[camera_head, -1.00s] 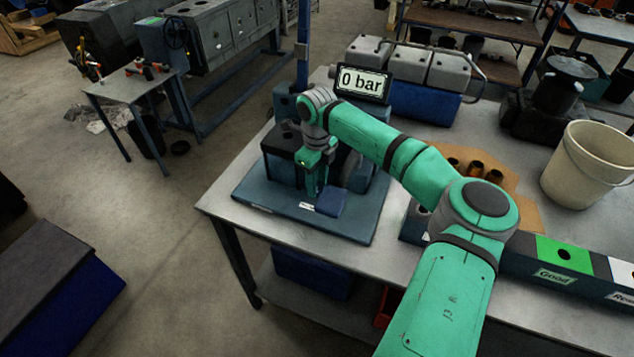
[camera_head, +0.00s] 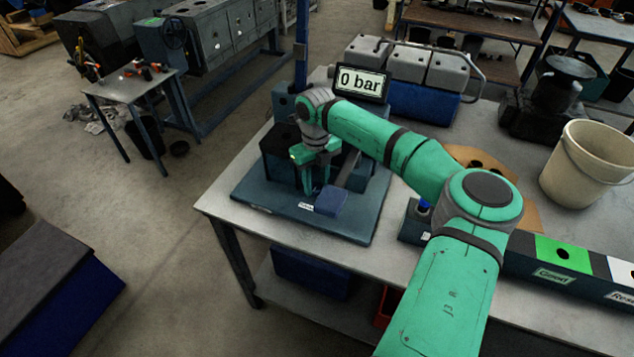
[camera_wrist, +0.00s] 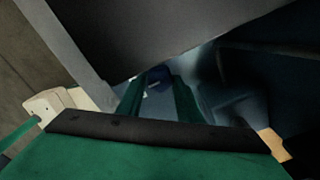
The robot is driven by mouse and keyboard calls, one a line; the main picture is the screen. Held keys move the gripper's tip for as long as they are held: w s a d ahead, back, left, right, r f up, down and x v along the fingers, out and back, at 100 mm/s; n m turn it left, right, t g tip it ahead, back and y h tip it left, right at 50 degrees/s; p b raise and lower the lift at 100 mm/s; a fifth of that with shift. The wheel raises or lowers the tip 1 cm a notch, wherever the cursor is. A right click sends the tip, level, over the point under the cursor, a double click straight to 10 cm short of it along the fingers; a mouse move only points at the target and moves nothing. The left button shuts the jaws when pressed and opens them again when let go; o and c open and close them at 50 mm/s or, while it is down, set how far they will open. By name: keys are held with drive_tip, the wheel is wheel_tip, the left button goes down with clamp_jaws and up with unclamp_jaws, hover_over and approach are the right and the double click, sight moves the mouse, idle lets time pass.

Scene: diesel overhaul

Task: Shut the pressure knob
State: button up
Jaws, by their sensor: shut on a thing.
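The pressure knob appears in the wrist view as a small dark blue round thing (camera_wrist: 158,76) between my fingertips. My gripper (camera_wrist: 158,88) is shut on it, with one green finger at each side. In the head view my gripper (camera_head: 316,188) points down at the front of the test rig on its blue base plate (camera_head: 258,203); the knob is hidden there by the fingers and the rig. The display (camera_head: 360,82) behind my wrist reads 0 bar.
A grey lever with a blue end pad (camera_head: 331,201) stands close to the right of my fingers. A large grey part fills the top of the wrist view. A beige bucket (camera_head: 588,165) and a green "Good" panel (camera_head: 563,254) are on the right.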

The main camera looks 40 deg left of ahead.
sight(316, 187)
drive_tip(key=o, duration=1)
drive_tip(key=shift+o, duration=0.2)
wheel_tip(316, 187, up, 11)
